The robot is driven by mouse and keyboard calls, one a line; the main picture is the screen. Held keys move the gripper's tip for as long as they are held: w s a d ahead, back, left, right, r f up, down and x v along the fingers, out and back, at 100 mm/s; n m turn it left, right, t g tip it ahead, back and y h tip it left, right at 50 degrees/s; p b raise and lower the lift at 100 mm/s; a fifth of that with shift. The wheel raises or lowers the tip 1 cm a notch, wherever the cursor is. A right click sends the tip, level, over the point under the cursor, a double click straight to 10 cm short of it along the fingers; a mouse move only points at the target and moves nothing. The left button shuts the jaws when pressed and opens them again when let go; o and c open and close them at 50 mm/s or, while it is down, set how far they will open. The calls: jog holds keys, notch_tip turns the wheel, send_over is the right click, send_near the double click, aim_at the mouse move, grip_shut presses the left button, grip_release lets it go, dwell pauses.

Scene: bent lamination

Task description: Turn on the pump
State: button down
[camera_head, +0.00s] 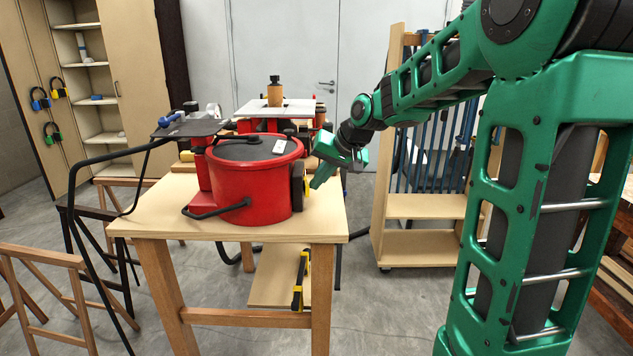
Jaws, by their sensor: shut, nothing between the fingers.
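A red round pot-like unit (245,191) with a dark lid (250,149) stands on a light wooden table (325,222). It may be the pump; I cannot tell for sure. A black handle (217,211) sticks out low at its front left. I can make out no clear switch. My gripper (314,186), green, points down and left just right of that dark part. It is shut and empty. I cannot tell whether it touches the part.
A dark small platform with a blue-grey tool (172,118) is left of the unit. A red machine with a white top (277,109) stands behind. A black hose (110,158) bends down at left. A wooden rack (425,207) stands right of the table. Sawhorses (45,262) are at left.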

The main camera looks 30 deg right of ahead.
jog(key=shift+s+a, duration=0.2)
jog(key=shift+s, duration=0.15)
jog(key=shift+s+d, duration=0.15)
jog(key=shift+d, duration=0.35)
jog(key=d, duration=0.1)
jog(key=s+d, duration=0.1)
jog(key=d, duration=0.1)
jog(key=shift+d+f, duration=0.1)
jog(key=d+v, duration=0.1)
jog(key=v, duration=0.9)
jog(key=shift+w, duration=0.25)
